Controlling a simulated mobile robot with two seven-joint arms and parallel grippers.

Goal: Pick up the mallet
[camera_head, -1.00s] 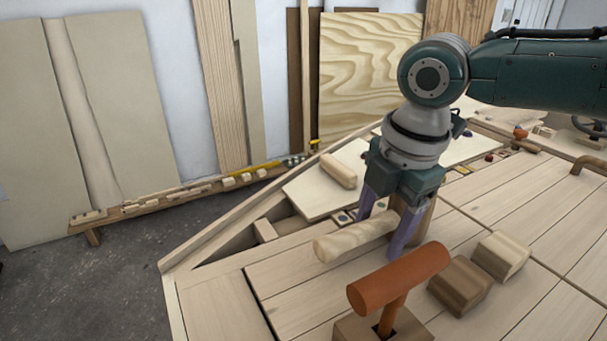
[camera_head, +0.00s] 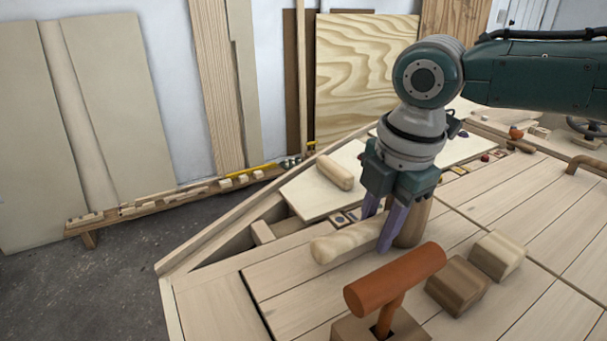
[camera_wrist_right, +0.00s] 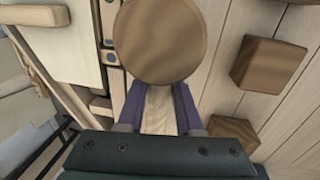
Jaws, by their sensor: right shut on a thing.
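The mallet has a pale wood handle (camera_head: 345,244) lying level and a brown round head (camera_head: 412,225) standing on end behind my fingers. It rests on or very near the plank deck; I cannot tell which. My right gripper (camera_head: 383,226) points down with its purple fingers on both sides of the handle, close to the head, and is shut on it. In the right wrist view, the round top of the head (camera_wrist_right: 160,40) sits just beyond the fingers, and the handle (camera_wrist_right: 158,112) runs between them. My left gripper is not in view.
An orange T-shaped tool (camera_head: 395,280) stands in a wood block (camera_head: 350,330) in front. Two wood blocks, one dark (camera_head: 457,286) and one light (camera_head: 497,256), sit to the right. A pale wooden cylinder (camera_head: 335,172) lies on a light panel (camera_head: 305,190) behind.

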